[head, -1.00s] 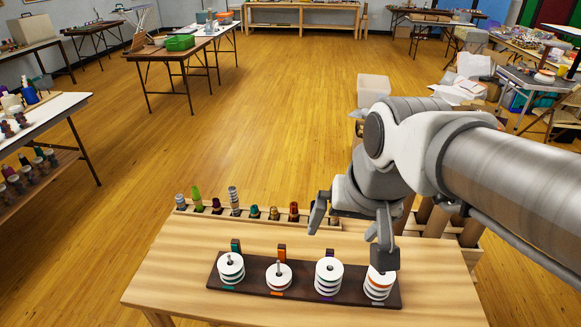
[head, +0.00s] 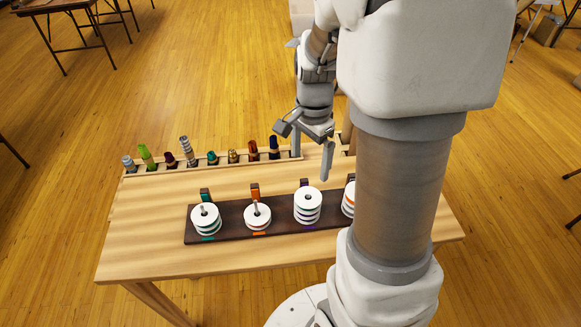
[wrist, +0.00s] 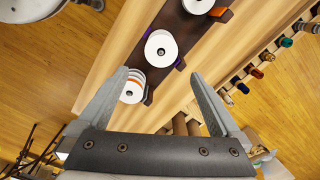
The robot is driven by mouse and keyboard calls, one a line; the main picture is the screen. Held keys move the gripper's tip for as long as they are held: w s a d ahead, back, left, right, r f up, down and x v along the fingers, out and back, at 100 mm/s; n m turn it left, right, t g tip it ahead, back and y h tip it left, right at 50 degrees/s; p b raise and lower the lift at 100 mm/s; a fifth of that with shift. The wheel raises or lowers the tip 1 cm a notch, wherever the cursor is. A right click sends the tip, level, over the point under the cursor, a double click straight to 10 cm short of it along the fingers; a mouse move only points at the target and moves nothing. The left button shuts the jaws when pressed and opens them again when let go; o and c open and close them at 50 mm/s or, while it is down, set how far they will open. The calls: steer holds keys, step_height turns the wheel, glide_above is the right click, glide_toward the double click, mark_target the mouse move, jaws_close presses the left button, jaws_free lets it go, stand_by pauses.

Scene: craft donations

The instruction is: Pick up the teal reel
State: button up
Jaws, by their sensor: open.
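White-flanged reels stand in stacks on a dark board (head: 282,222) on the wooden table. The leftmost stack (head: 206,220) shows teal between its flanges and stands by a teal label. The third stack (head: 307,208) seems to have a teal band near its top, above purple; which single reel is meant I cannot tell. The second stack (head: 257,217) is low, with orange. The rightmost stack (head: 348,200) has orange and is partly hidden by my arm. My gripper (head: 305,150) is open and empty, behind and above the third stack. In the wrist view my gripper (wrist: 158,76) has nothing between its fingers.
A wooden rack (head: 180,168) with several coloured spools runs along the table's back edge. Upright coloured tabs stand behind the stacks. The table front (head: 150,255) is bare at the left. Open floor surrounds the table.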

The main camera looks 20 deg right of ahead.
steer(key=b, duration=0.2)
glide_above(308, 195)
step_height(308, 195, down, 8)
steer(key=shift+f+b, duration=0.5)
steer(key=shift+f, duration=2.45)
steer(key=c, duration=1.1)
